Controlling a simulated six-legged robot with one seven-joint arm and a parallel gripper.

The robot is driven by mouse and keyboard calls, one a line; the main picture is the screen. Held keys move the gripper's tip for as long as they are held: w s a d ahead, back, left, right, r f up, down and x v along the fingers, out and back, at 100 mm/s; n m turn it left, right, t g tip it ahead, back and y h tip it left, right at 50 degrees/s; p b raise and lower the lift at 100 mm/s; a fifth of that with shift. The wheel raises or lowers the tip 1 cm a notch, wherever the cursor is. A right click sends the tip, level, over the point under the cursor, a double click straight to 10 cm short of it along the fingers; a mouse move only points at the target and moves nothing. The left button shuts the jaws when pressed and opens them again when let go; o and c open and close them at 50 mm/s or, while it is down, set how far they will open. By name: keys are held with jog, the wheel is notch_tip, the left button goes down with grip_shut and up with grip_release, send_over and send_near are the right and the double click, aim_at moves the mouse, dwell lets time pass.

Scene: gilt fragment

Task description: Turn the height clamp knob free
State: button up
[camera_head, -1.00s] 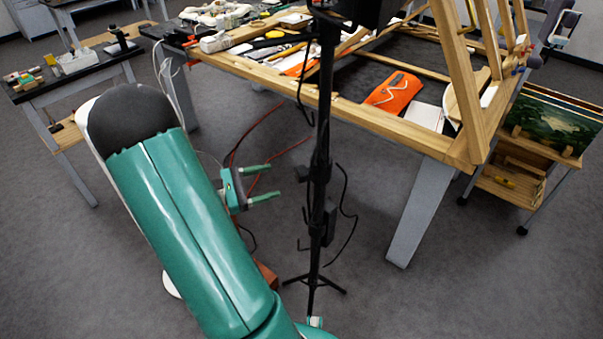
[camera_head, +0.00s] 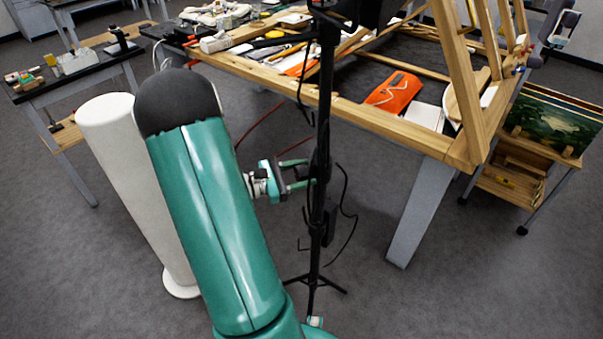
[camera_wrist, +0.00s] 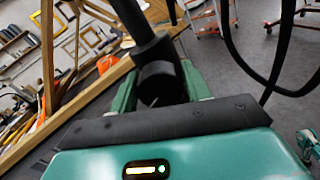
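A black tripod stand (camera_head: 326,90) rises in front of the wooden table in the head view. Its height clamp sits partway up the pole, beside my fingertips, and its details are too small to make out there. My gripper (camera_head: 305,174) has its two green fingers apart and reaches the pole from the left. In the wrist view the black pole (camera_wrist: 130,15) enters a dark collar (camera_wrist: 153,48). A round black knob (camera_wrist: 161,85) lies between the fingers of my gripper (camera_wrist: 160,78). Whether the fingers touch it, I cannot tell.
A wooden-edged table (camera_head: 395,130) with tools and an orange item (camera_head: 396,90) stands behind the pole. Black cables (camera_head: 350,210) hang beside the stand. A white cylindrical post (camera_head: 130,180) stands left of my arm. A trolley with a painting (camera_head: 550,125) is at right.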

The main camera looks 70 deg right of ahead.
jog(key=c, duration=0.5)
jog(key=shift+w+n, duration=0.1)
jog(key=shift+n, duration=1.4)
jog(key=n, duration=0.4)
jog(key=shift+n, duration=0.3)
jog(key=n, duration=0.3)
jog(key=shift+n, duration=0.3)
jog(key=n, duration=0.4)
jog(key=shift+n, duration=0.3)
